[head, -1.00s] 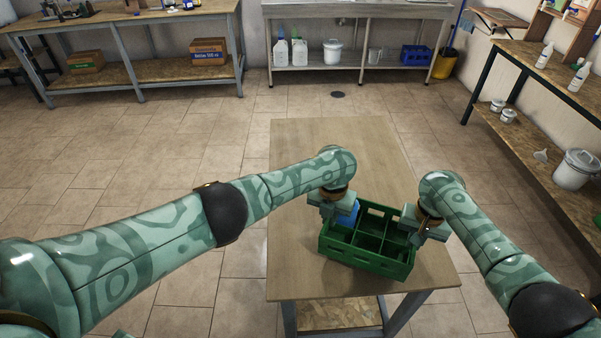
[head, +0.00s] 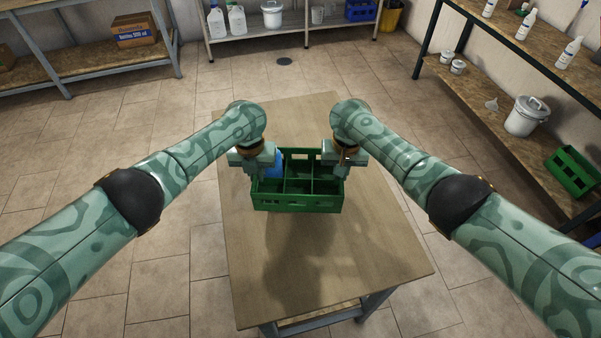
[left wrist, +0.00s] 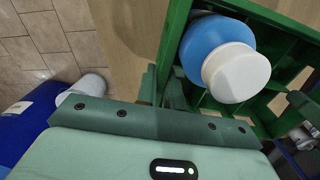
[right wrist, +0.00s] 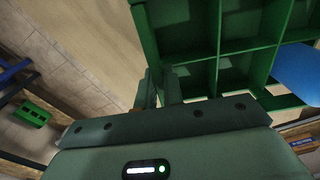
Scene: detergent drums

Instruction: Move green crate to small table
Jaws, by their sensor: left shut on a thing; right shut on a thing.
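The green crate (head: 297,207) is an open box with dividers, over the small wooden table (head: 340,260). A dark shadow lies on the tabletop in front of it; I cannot tell for sure whether its base touches the table. My left gripper (head: 256,171) is shut on its left wall, and my right gripper (head: 339,169) is shut on its right wall. A blue bottle with a white cap (left wrist: 236,72) stands in a compartment near my left gripper. The other compartments in sight look empty. The crate wall also shows in the right wrist view (right wrist: 205,75).
The near part of the tabletop is bare. A shelf at the right holds another green crate (head: 573,171), a white bucket (head: 526,116) and white bottles. A rack with jugs (head: 236,20) and a bench with a cardboard box (head: 134,31) stand at the back.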

